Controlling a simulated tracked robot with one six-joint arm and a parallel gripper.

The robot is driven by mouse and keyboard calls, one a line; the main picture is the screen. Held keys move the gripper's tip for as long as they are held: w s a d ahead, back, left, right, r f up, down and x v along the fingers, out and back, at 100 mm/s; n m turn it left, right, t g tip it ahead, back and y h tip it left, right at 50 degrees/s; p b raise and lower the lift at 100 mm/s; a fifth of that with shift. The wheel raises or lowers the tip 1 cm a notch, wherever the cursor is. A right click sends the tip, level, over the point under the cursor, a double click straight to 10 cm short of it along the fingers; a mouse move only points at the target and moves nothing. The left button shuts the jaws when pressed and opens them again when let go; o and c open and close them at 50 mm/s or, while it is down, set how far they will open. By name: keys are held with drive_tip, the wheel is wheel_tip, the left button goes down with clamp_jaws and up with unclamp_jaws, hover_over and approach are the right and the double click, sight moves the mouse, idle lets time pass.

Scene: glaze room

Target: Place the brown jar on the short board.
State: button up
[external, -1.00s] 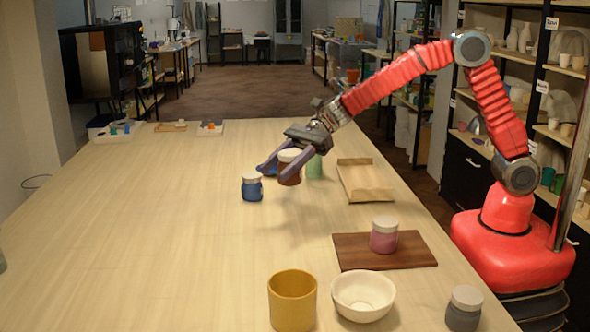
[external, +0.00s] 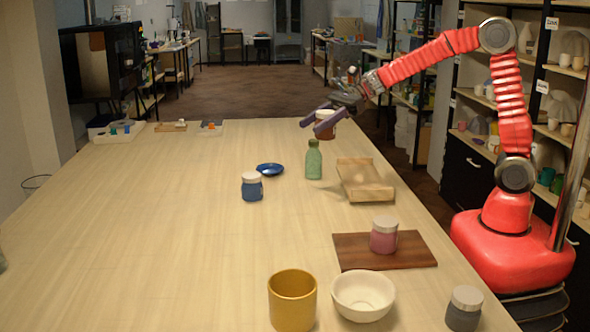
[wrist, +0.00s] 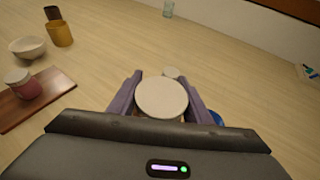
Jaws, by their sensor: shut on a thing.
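The brown jar (external: 325,130) has a pale lid, which shows from above in the wrist view (wrist: 162,97). My gripper (external: 311,125) is shut on it and holds it upright in the air, toward the far right part of the table. A dark brown board (external: 350,252) lies at the near right; a pink jar (external: 384,237) with a pale lid stands on it. A light wooden board or tray (external: 365,176) lies further back, empty, right of a green bottle (external: 314,163). I cannot tell which of these is the short board.
A blue jar (external: 252,188) and a blue dish (external: 270,170) stand mid-table. A yellow mug (external: 292,302), white bowl (external: 363,296) and grey jar (external: 464,310) stand at the near edge. The table's left half is mostly clear.

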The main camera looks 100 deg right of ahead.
sight(335, 127)
drive_tip(key=s, duration=0.5)
drive_tip(key=s+d, duration=0.1)
drive_tip(key=s, duration=0.1)
drive_tip(key=shift+s+f, duration=0.2)
drive_tip(key=shift+f, duration=0.1)
drive_tip(key=s+a+f+n+g+y, duration=0.1)
drive_tip(key=s+a+n+y, duration=0.1)
drive_tip(key=s+a, duration=0.2)
drive_tip(key=shift+s+a+f, duration=0.3)
drive_tip(key=shift+f, duration=0.1)
drive_tip(key=shift+f, duration=0.1)
drive_tip(key=shift+f, duration=3.05)
drive_tip(key=shift+f, duration=1.9)
